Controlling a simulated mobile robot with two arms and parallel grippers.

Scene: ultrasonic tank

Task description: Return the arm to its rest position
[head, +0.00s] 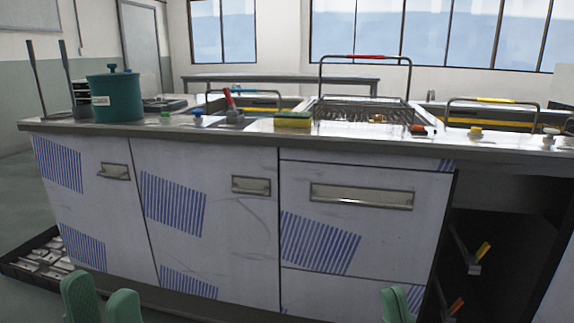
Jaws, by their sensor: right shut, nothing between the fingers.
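My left gripper (102,305) shows at the bottom left edge as two green fingertips with a gap between them. It is open, with nothing seen in the gap. My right gripper (397,305) shows at the bottom edge right of centre, as a green tip in front of the cabinet's lower drawer. It is shut and empty. Both are low in the picture, below the counter top (235,139). The rest of both arms is out of view.
A counter with white cabinet doors (205,215) stands ahead. On it are a teal lidded pot (116,97), a sponge (293,120) and wire baskets (362,108) in tanks. An open shelf bay (490,250) is at right. A tray of metal parts (38,262) lies on the floor at left.

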